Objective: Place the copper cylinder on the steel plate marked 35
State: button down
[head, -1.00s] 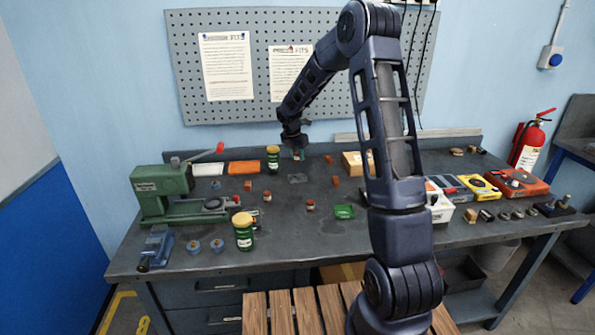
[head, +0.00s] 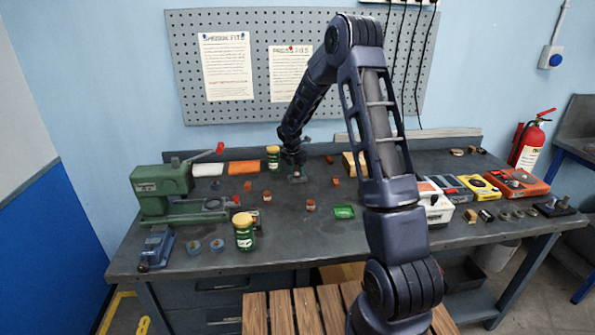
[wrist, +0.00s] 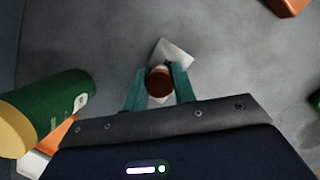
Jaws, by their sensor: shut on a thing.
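My gripper (head: 296,172) is low over the back middle of the bench, and its teal fingers also show in the wrist view (wrist: 160,84). It is shut on the copper cylinder (wrist: 159,81), whose round brown end lies between the fingertips. A grey steel plate (wrist: 174,50) lies beneath the cylinder and partly behind it in the wrist view. I cannot read a number on the plate. Whether the cylinder touches the plate or hangs just above it I cannot tell. In the head view the gripper hides most of the plate and the cylinder.
A green jar with a yellow lid (wrist: 45,110) stands close to the left of my gripper; it also shows in the head view (head: 273,158). A green machine (head: 165,195) stands at left.

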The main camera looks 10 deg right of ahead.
jog(key=shift+f, duration=0.1)
jog(key=c, duration=1.1)
grip_release()
